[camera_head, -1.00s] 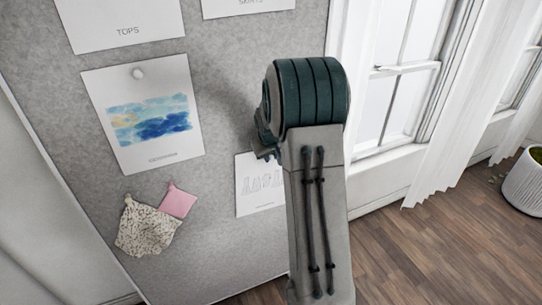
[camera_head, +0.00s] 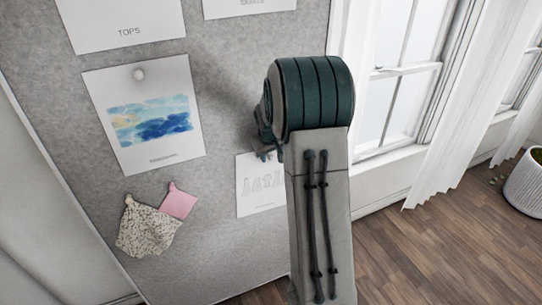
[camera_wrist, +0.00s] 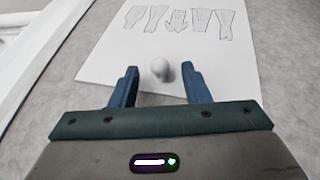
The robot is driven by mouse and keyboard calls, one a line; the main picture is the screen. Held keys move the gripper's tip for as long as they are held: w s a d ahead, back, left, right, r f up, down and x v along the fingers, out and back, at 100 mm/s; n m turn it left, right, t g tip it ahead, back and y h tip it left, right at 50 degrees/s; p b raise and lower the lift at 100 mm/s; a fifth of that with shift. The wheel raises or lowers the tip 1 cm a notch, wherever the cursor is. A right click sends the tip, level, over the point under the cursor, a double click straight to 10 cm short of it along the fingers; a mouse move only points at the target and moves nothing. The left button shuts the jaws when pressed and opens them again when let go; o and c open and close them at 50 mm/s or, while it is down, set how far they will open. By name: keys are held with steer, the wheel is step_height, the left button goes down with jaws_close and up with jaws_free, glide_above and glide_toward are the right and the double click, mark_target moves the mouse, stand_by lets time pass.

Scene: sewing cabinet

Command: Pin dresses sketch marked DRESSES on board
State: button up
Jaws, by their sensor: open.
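A white sketch sheet (camera_head: 260,199) with a row of garment outlines is on the grey board, low and partly hidden behind my arm; its label is too small to read. In the wrist view the sheet (camera_wrist: 170,50) shows several outlines at its far end. A white round-headed pin (camera_wrist: 162,70) shows over the sheet's near part, between my fingers. My gripper (camera_wrist: 159,83) is open, with its blue fingers apart on either side of the pin head and clear of it. In the head view my gripper (camera_head: 266,150) is mostly hidden by my arm at the sheet's upper edge.
The grey board (camera_head: 225,90) also bears a TOPS sheet (camera_head: 125,22), a partly cut-off sheet (camera_head: 248,6), a pinned watercolour sheet (camera_head: 145,115) and fabric swatches (camera_head: 148,228). A window, a curtain (camera_head: 455,110) and a planter (camera_head: 525,185) stand to the right.

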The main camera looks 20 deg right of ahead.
steer(key=v, duration=1.2)
steer(key=shift+s+b, duration=0.15)
steer(key=shift+b, duration=0.3)
steer(key=s+a+f+y, duration=0.1)
steer(key=s+a, duration=0.6)
steer(key=s, duration=0.6)
steer(key=s+a+f+g+y, duration=0.1)
steer(key=s+a+f, duration=0.1)
steer(key=s+a, duration=0.6)
steer(key=s, duration=0.5)
steer(key=shift+s+a+g, duration=0.25)
steer(key=shift+s+g, duration=0.05)
steer(key=shift+s, duration=0.1)
